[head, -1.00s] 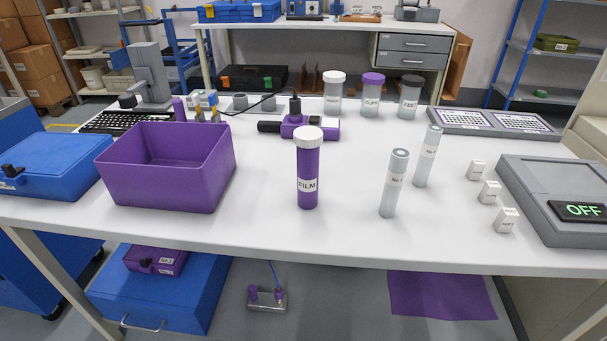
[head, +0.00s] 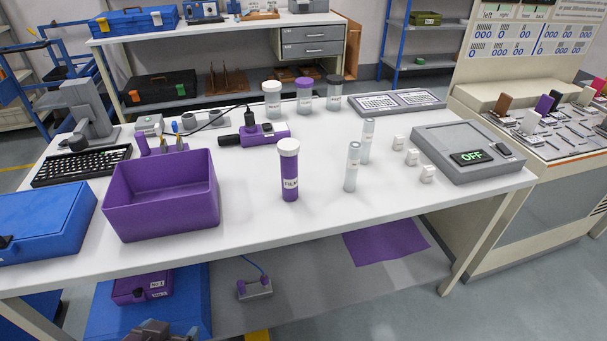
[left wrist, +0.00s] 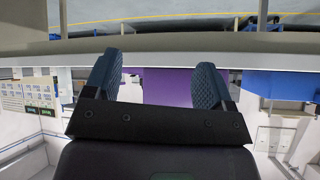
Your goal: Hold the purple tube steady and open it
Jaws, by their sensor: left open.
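The purple tube (head: 289,175) stands upright on the white table in the head view, with its white cap (head: 289,147) on and a FILM label on its front. My left gripper (head: 160,332) shows only partly at the bottom edge of the head view, low in front of the table and well apart from the tube. In the left wrist view my left gripper (left wrist: 155,82) has its two blue pads wide apart with nothing held. A purple surface shows beyond the pads there; I cannot tell what it belongs to. My right gripper is in neither view.
A purple bin (head: 165,210) stands left of the tube. Two clear tubes, one of them nearer (head: 352,168), stand to its right. Small white blocks (head: 413,157) and a grey device reading OFF (head: 440,165) are farther right.

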